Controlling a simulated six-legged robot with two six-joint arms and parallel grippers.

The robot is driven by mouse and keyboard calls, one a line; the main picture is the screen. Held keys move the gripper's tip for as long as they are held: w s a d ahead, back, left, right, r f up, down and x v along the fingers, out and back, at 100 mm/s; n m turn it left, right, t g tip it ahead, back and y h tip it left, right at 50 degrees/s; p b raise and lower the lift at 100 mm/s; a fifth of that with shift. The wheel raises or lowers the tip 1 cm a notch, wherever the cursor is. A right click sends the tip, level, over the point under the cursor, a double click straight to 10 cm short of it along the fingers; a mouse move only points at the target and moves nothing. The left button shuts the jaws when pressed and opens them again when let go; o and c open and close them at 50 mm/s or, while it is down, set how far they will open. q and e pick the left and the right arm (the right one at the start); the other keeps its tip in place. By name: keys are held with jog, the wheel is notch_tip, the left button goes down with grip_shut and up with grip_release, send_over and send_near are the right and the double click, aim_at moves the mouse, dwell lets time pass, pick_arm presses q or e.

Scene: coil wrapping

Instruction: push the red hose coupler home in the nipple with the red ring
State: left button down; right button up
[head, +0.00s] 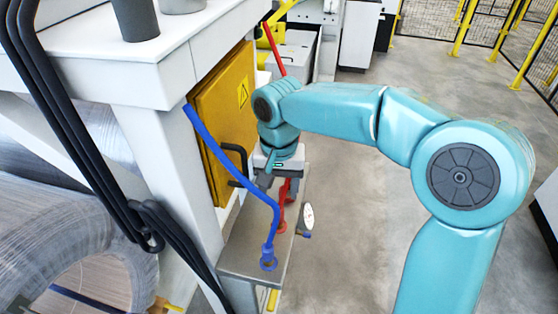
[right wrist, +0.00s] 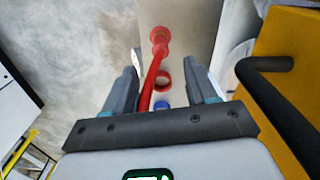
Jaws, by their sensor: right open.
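The red hose coupler (right wrist: 160,37) shows at the top of the right wrist view, with a wider red collar at the grey shelf. Its red hose (right wrist: 149,88) runs from there between my right fingers. In the head view the coupler's red foot (head: 281,227) is on the shelf, partly covered by the blue hose. My right gripper (right wrist: 161,88) is open, one finger on each side of the hose. My left gripper is not in view.
A blue hose (head: 275,208) ends in a blue coupler (head: 268,262) at the near end of the grey shelf (head: 240,258). A white gauge (head: 308,217) is at its right edge. A yellow box (head: 225,100) with a black handle (right wrist: 270,85) stands close by. Floor on the right is clear.

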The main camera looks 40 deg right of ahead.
aim_at(279, 209)
notch_tip(279, 209, up, 8)
jog(key=shift+p, duration=0.4)
jog(key=shift+f, duration=0.1)
